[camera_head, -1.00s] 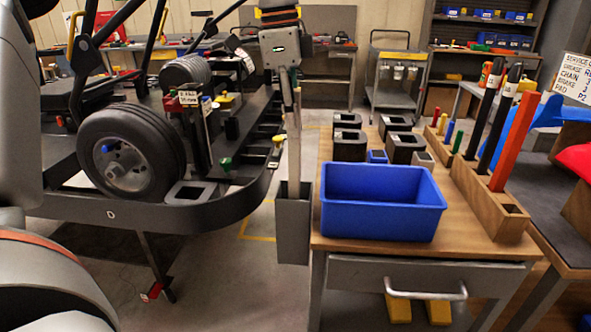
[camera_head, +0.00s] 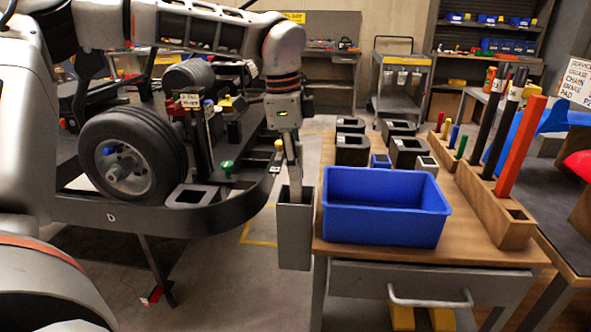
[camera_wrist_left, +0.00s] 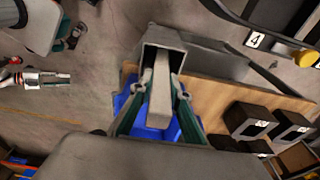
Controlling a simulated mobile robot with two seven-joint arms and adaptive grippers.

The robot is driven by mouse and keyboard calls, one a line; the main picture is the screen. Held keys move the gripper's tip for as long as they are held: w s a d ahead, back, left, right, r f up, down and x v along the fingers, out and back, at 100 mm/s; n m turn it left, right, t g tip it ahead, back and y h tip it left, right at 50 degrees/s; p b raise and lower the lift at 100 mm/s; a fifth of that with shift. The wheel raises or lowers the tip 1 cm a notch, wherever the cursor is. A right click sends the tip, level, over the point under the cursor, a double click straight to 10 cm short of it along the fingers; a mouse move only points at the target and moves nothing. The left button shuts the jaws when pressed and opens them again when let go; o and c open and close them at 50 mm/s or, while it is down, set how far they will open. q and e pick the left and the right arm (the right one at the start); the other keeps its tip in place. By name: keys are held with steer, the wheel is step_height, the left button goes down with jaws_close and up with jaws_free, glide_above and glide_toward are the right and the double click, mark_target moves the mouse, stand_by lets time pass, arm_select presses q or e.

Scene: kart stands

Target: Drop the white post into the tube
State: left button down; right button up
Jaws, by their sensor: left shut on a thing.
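The white post (camera_head: 297,180) is upright, with its lower part inside the grey square tube (camera_head: 294,238) at the left side of the wooden-topped bench. Only a short length shows above the tube's mouth. My left gripper (camera_head: 292,160) is shut on the post, pointing down just above the tube. In the left wrist view the post (camera_wrist_left: 160,88) lies between the two fingers (camera_wrist_left: 158,108) and runs into the open mouth of the tube (camera_wrist_left: 164,36). The post's lower end is hidden inside.
A blue bin (camera_head: 385,212) stands on the bench close to the tube's right. Behind it are several black square blocks with holes (camera_head: 352,150). A wooden rack (camera_head: 497,213) holds upright posts, one orange (camera_head: 521,147). The kart's wheel (camera_head: 130,158) and frame are left.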

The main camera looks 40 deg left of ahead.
arm_select(q)
steer(key=shift+f+b, duration=0.4)
steer(key=shift+f, duration=0.2)
arm_select(e)
steer(key=shift+s+f, duration=0.1)
steer(key=shift+f, duration=0.2)
arm_select(q)
steer(key=c, duration=1.9)
jaws_free()
arm_select(e)
steer(key=shift+w+a+r, duration=0.1)
steer(key=shift+w+r, duration=0.2)
steer(key=shift+r, duration=0.15)
arm_select(q)
step_height(320, 180, up, 13)
steer(key=a+p, duration=0.1)
steer(key=shift+s+a+p, duration=0.15)
steer(key=shift+s+p, duration=0.15)
steer(key=shift+s, duration=0.1)
arm_select(e)
steer(key=shift+s+d+f, duration=0.15)
steer(key=shift+s+d, duration=0.1)
steer(key=shift+s, duration=0.05)
steer(key=shift+w, duration=0.25)
